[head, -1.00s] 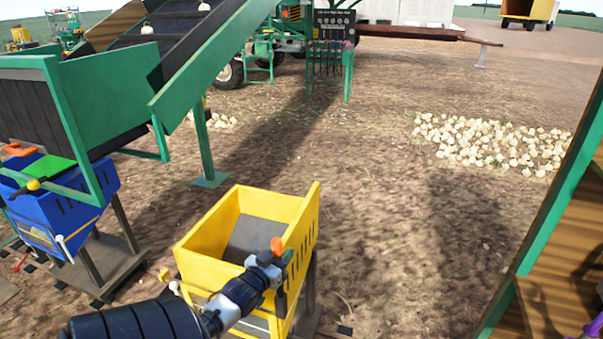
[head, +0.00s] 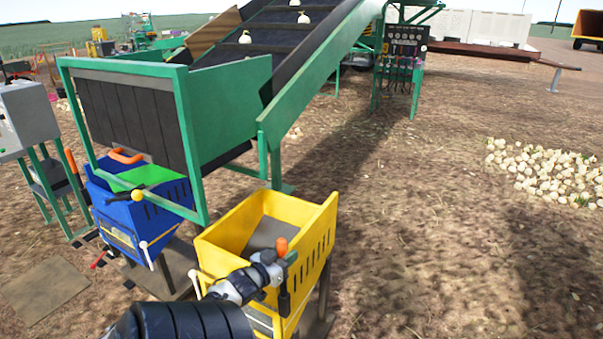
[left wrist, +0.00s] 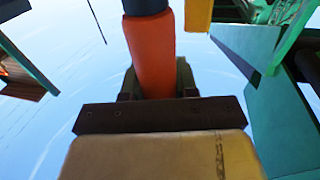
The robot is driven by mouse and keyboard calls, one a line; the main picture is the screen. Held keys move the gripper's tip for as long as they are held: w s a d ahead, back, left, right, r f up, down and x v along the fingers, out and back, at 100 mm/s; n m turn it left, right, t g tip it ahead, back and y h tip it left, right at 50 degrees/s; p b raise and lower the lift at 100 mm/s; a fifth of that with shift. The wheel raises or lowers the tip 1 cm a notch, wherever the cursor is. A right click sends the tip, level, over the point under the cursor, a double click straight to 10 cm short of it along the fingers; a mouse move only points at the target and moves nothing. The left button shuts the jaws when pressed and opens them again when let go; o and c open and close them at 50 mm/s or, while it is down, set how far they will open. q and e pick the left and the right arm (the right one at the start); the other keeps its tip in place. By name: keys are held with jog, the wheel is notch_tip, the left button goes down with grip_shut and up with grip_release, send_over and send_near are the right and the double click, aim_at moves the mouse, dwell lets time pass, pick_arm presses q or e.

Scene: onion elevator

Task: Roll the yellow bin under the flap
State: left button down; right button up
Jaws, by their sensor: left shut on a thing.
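The yellow bin (head: 318,240) stands upright on legs right of the green frame at the elevator's lower end in the head view. It looks empty inside. My left gripper (head: 282,262) is at its near right side, shut on the bin's orange handle, which shows large in the left wrist view (left wrist: 152,55). A dark slatted flap (head: 125,120) hangs across the green frame. A flat bright green plate (head: 152,174) lies below it, by an orange handle and yellow knob. The blue bin (head: 125,215) stands under this flap. My right gripper is out of view.
The sloping elevator belt (head: 275,48) carries several white onions. A green support leg (head: 270,165) stands just behind the yellow bin. A grey control box (head: 22,118) is at the left, and an onion pile (head: 555,172) lies far right. Open dirt lies right of the bin.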

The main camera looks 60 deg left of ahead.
pick_arm(q)
jog(key=shift+s+a+b, duration=0.15)
jog(key=shift+s+a, duration=0.3)
jog(key=shift+a, duration=0.3)
jog(key=shift+s+a+b, duration=0.1)
jog(key=shift+s+a, duration=0.4)
jog(key=shift+a, duration=0.3)
jog(key=shift+s+a+b, duration=0.15)
jog(key=shift+s+a, duration=0.3)
jog(key=shift+a, duration=0.3)
jog(key=c, duration=1.1)
grip_release()
jog(key=shift+a, duration=0.1)
jog(key=shift+o, duration=1.3)
jog(key=shift+s+a+f, duration=0.1)
